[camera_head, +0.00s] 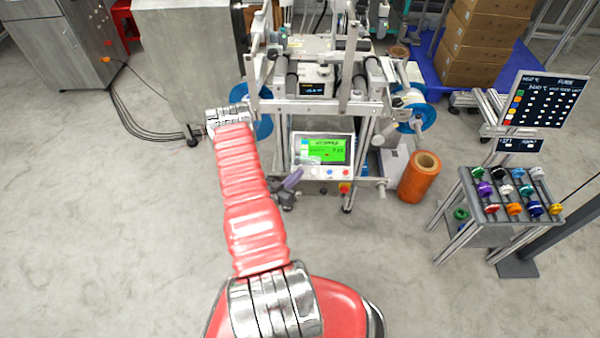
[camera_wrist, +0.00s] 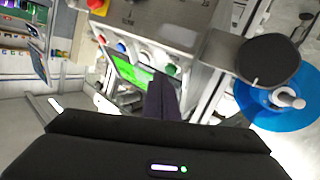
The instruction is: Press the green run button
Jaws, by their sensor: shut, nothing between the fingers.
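The control panel (camera_head: 350,142) has a lit green screen (camera_head: 327,151) and a row of round buttons. In the wrist view the green button (camera_wrist: 171,69) is at the right end of the row, past the white button (camera_wrist: 145,57), blue button (camera_wrist: 121,47) and red button (camera_wrist: 101,38). My gripper (camera_wrist: 160,82) is shut and empty, its dark tip just below the green button in that picture. I cannot tell whether they touch. In the head view my gripper (camera_head: 297,174) is at the panel's lower left, and I cannot make out the green button there.
A red emergency stop knob (camera_head: 344,187) sits below the panel. Machine rollers and blue reels (camera_head: 421,117) are above and beside it. An orange roll (camera_head: 420,177) stands right, and a rack of coloured spools (camera_head: 485,189) farther right.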

